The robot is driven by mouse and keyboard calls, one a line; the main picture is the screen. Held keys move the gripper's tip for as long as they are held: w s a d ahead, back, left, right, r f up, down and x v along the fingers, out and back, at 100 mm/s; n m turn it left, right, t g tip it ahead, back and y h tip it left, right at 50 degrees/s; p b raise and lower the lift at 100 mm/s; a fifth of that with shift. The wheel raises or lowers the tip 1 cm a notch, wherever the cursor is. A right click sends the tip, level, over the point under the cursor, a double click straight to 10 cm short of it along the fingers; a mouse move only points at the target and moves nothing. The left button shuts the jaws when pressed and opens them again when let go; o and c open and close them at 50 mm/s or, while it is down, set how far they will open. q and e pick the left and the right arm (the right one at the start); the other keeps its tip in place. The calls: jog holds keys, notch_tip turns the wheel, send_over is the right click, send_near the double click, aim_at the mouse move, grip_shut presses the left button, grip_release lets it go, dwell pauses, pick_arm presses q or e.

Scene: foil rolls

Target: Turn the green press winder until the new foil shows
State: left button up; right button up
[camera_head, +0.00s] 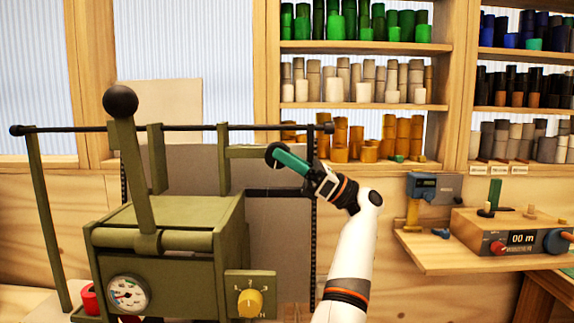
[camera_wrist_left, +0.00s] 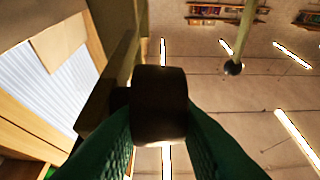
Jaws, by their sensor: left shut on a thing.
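The olive-green press (camera_head: 170,215) stands on the left in the head view, with a tall black-balled lever (camera_head: 133,150), a dial gauge and a yellow selector knob. My left gripper (camera_head: 283,158), with green fingers, is at the press's upper right. It is shut on a dark round knob (camera_head: 272,153), seemingly the winder's handle. In the left wrist view this dark knob (camera_wrist_left: 159,104) sits between the two green fingers. How it joins the press is partly hidden. A grey sheet (camera_head: 280,235) hangs behind the press; I cannot tell whether it is foil. My right gripper is out of view.
A dark horizontal rod (camera_head: 190,127) runs above the press. Shelves of coloured rolls (camera_head: 365,50) stand behind. A wooden side shelf (camera_head: 440,262) on the right carries a counter box (camera_head: 512,238). Open space lies between my forearm and that shelf.

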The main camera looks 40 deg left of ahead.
pick_arm(q)
jog(key=shift+r, duration=0.1)
jog(key=o, duration=0.7)
